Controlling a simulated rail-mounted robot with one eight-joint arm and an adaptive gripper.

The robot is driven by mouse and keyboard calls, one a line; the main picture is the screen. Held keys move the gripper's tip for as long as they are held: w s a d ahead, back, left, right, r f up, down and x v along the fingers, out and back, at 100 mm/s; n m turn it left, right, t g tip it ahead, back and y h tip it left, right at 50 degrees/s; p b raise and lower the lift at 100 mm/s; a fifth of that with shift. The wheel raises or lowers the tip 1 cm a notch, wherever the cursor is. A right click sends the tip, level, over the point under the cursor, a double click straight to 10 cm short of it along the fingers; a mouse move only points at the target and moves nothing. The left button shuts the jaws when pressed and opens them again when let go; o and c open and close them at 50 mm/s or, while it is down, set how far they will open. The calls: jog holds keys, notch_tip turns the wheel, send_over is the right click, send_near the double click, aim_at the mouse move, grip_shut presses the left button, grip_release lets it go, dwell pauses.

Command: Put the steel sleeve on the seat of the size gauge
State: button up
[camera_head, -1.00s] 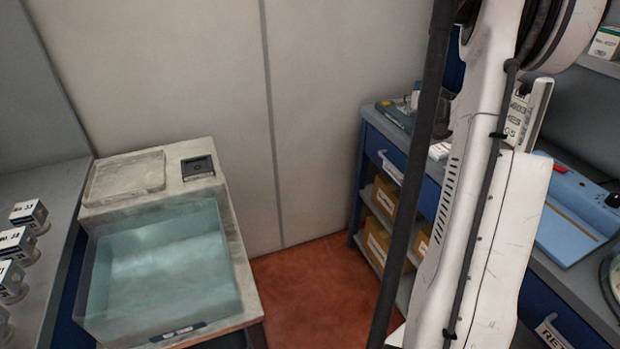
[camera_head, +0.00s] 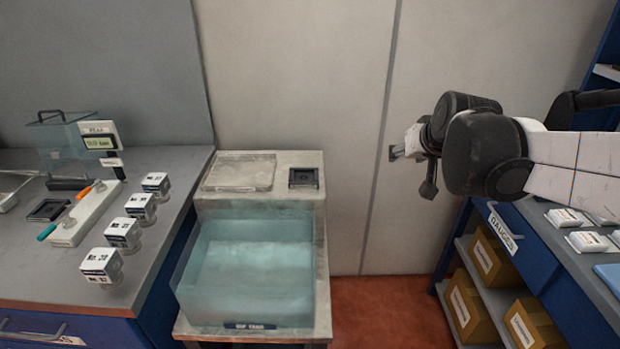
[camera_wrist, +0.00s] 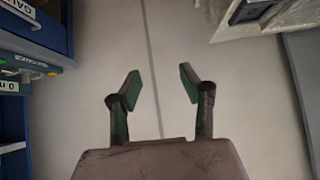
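My gripper (camera_head: 397,152) is in front of the pale wall panels, right of the dip tank, apart from everything. In the wrist view its two green-padded fingers (camera_wrist: 161,82) are spread with nothing between them. At the left edge of the wrist view, a teal edge with a label (camera_wrist: 28,64) that seems to read "GAUGE" is partly cut off; I cannot tell whether it is the size gauge. I cannot make out the steel sleeve or the gauge's seat in either current view.
A water-filled dip tank (camera_head: 248,270) stands in the middle. The left counter (camera_head: 40,275) holds several labelled jars and a device with a display (camera_head: 100,142). A blue cabinet (camera_head: 500,235) with boxes on its shelves stands at the right. Red floor (camera_head: 385,310) is free between them.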

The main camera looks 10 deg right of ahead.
jog(key=s+a+f+n+g+y, duration=0.1)
jog(key=s+a+f, duration=0.2)
jog(key=s+a, duration=0.5)
jog(key=s+a+f+n+g+y, duration=0.1)
jog(key=s+a+f+n, duration=0.1)
jog(key=s+a, duration=0.6)
jog(key=shift+s+a+f, duration=0.25)
jog(key=shift+s+f, duration=0.55)
